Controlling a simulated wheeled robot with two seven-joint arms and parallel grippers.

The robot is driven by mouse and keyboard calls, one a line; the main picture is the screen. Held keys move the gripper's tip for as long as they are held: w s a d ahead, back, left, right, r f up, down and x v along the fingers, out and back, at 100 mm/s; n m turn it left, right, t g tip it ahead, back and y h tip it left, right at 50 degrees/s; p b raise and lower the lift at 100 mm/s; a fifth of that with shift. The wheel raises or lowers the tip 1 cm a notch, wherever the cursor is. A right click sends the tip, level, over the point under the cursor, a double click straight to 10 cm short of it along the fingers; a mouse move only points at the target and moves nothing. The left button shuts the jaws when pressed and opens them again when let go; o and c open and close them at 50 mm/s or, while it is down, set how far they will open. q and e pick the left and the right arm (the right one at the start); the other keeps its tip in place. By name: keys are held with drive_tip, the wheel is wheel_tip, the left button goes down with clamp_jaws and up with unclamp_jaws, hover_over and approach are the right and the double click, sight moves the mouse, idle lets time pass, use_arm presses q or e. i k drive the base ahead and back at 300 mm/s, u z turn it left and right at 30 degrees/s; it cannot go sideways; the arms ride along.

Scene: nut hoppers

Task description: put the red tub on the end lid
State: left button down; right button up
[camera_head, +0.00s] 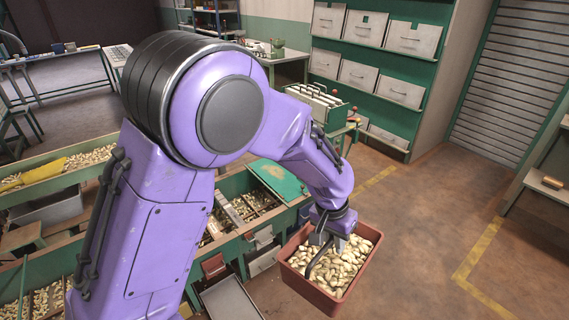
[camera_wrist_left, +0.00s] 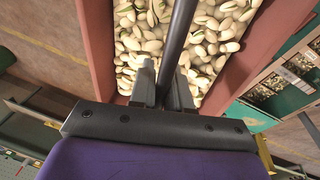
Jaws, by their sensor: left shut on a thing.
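The red tub (camera_head: 327,295), full of pistachio-like nuts, hangs from my left gripper (camera_head: 335,240) by its dark handle (camera_head: 318,256). The gripper is shut on the handle, above the nuts. The wrist view shows the handle (camera_wrist_left: 178,45) between the fingers (camera_wrist_left: 164,90) and the tub wall (camera_wrist_left: 95,45). The end lid (camera_head: 278,180) is a flat green panel on the near end of the hopper row, up and left of the tub in the head view. Its top looks bare. The tub appears to be off the lid, over the floor side. My right gripper is out of view.
Open hoppers (camera_head: 238,212) with nuts run left of the lid, partly hidden by my arm. A metal chute (camera_head: 230,300) juts out below them. A rack with red knobs (camera_head: 318,105) stands behind the lid. Floor at the right is clear, with yellow lines (camera_head: 478,255).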

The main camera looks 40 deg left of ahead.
sight(275, 172)
drive_tip(key=i, duration=2.2)
drive_tip(key=u, duration=2.15)
drive_tip(key=i, duration=1.3)
drive_tip(key=z, duration=0.85)
